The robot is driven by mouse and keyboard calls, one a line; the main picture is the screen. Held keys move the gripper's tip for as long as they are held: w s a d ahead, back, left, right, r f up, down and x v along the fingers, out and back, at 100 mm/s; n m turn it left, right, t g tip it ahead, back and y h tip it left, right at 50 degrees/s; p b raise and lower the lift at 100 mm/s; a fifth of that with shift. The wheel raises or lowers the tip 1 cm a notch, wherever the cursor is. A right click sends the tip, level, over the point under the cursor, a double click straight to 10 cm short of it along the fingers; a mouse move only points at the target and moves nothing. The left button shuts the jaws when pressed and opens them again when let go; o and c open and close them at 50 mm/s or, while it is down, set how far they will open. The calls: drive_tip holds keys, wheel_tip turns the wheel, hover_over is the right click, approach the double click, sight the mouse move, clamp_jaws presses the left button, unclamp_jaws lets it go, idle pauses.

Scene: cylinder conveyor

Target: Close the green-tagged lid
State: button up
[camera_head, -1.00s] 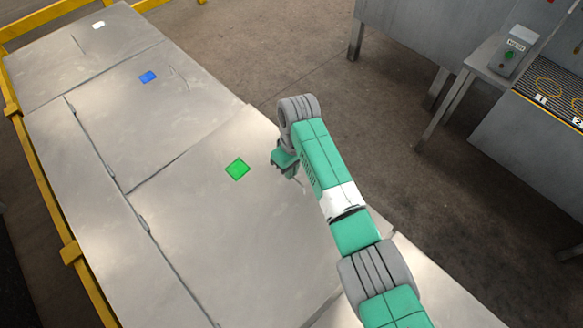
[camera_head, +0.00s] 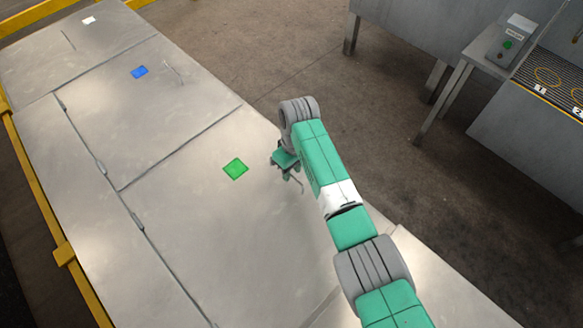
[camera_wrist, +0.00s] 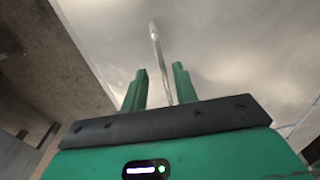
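The green-tagged lid is a large grey metal panel (camera_head: 200,235) with a green square tag (camera_head: 235,169). It looks flat, about level with the neighbouring panels; a small gap at its edge cannot be judged. Its thin bar handle (camera_head: 299,186) shows by my gripper (camera_head: 287,170) near the lid's right edge. In the wrist view my gripper (camera_wrist: 160,85) has its two green fingers apart. The pale handle bar (camera_wrist: 157,50) runs up the picture, its lower end between the fingers. I see no finger closed on it, and contact cannot be told.
A blue-tagged panel (camera_head: 139,72) and a white-tagged panel (camera_head: 89,20) lie farther along, each with a thin handle. A yellow rail (camera_head: 48,215) runs along the left. A grey console box (camera_head: 510,42) stands beside a conveyor (camera_head: 555,80) at right. Bare floor lies between.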

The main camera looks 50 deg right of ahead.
drive_tip(key=shift+r, duration=0.1)
wheel_tip(320, 180, up, 8)
drive_tip(key=p, duration=0.1)
drive_tip(key=shift+d+f, duration=0.2)
drive_tip(key=shift+d, duration=0.15)
